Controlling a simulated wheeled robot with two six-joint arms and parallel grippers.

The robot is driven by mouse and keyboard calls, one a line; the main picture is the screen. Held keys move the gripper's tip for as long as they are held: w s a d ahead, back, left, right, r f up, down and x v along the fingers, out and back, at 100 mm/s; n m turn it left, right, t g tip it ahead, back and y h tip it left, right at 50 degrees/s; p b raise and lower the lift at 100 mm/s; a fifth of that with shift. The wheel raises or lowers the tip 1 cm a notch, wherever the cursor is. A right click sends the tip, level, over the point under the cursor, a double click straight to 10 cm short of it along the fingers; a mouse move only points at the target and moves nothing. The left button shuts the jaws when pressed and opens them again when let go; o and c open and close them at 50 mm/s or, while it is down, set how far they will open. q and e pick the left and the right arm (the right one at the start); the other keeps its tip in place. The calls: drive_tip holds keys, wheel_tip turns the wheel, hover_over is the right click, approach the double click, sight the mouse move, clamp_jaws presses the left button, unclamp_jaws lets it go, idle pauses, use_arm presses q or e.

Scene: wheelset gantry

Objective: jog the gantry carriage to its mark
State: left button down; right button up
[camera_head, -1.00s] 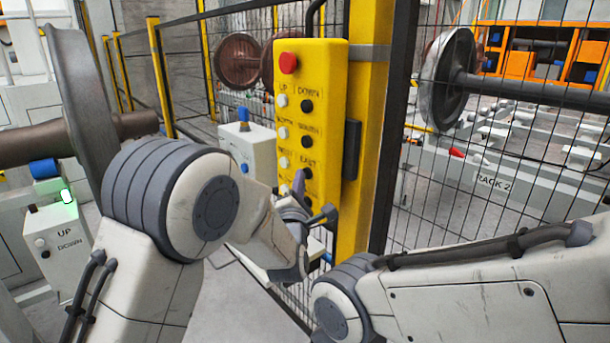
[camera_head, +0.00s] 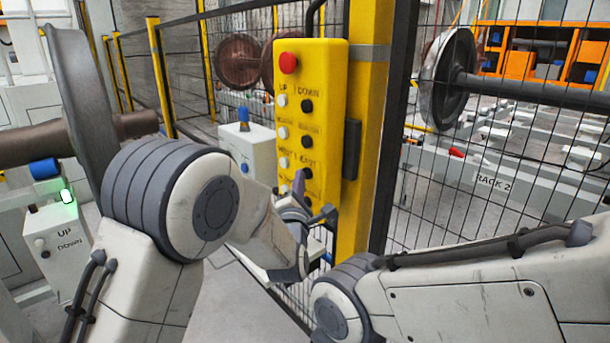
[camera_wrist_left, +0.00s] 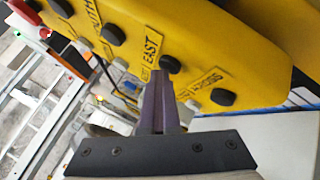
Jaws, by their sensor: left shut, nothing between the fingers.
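The yellow pendant (camera_head: 325,110) with a red top button and rows of white and black buttons hangs upright on a yellow post. My left gripper (camera_head: 299,182) is shut and empty, its purple-grey fingertips at the black EAST button (camera_head: 307,173). In the left wrist view, the shut fingertips (camera_wrist_left: 158,95) point at the pendant face (camera_wrist_left: 205,45), just below the EAST button (camera_wrist_left: 170,64) beside its label. I cannot tell whether they touch or press it. My right arm comes in at the lower right; its gripper is out of view. I cannot pick out the gantry carriage or its mark.
Black mesh fence (camera_head: 480,215) stands to the right of the post, with a wheelset (camera_head: 447,80) and a rack marked RACK 2 (camera_head: 493,184) behind it. A large wheelset (camera_head: 80,100) and a white UP/DOWN box (camera_head: 60,240) with a green light are at left.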

idle(0.4)
use_arm(q)
drive_tip(key=shift+s+a+b, duration=0.45)
drive_tip(key=shift+a+b, duration=0.2)
drive_tip(key=shift+s+a+b, duration=0.7)
drive_tip(key=shift+s+a, duration=0.05)
drive_tip(key=shift+a, duration=0.3)
drive_tip(key=shift+s+a+b, duration=0.65)
drive_tip(key=shift+s+a, duration=0.1)
drive_tip(key=shift+a, duration=0.25)
